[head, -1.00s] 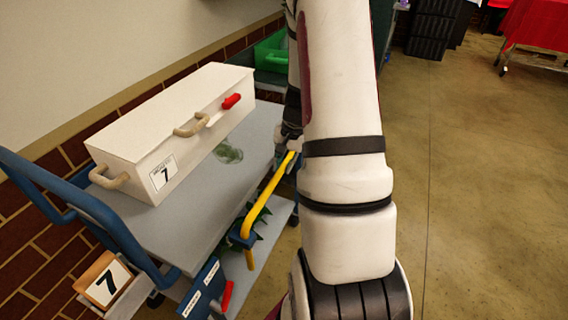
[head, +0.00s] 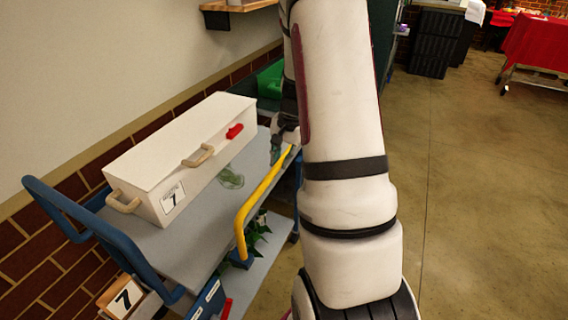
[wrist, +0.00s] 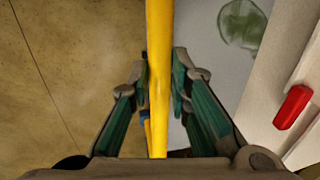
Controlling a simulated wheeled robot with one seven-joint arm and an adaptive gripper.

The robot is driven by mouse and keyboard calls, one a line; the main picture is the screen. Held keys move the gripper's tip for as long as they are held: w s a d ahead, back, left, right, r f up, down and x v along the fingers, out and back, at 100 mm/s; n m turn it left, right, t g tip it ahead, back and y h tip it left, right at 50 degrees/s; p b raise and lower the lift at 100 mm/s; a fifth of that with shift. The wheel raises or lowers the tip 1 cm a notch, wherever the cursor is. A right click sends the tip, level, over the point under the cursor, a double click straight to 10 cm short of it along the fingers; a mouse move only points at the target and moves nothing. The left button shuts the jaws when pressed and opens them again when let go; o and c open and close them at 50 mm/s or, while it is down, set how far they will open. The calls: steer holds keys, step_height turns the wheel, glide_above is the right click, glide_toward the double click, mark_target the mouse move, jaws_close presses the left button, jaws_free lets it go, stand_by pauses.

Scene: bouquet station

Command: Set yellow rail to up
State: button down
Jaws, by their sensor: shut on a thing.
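The yellow rail (head: 262,193) runs along the right long side of the grey cart top (head: 190,240) in the head view. It stands at about the height of the cart top, a little above its edge. In the wrist view the yellow rail (wrist: 158,60) passes straight between the green-padded fingers. My gripper (wrist: 160,85) is shut on the rail near its far end.
A white box (head: 180,155) with tan handles, a red latch (head: 235,131) and a number 7 label sits on the cart. A blue push handle (head: 90,230) rises at the near left. Green plants (head: 257,235) are on the lower shelf. Open floor lies to the right.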

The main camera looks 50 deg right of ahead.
steer(key=shift+w+d+r, duration=0.1)
steer(key=shift+r, duration=0.2)
steer(key=c, duration=1.6)
jaws_free()
steer(key=shift+o, duration=0.6)
step_height(320, 180, up, 12)
steer(key=s, duration=0.2)
steer(key=shift+s+d+f, duration=0.15)
steer(key=shift+s+d, duration=0.1)
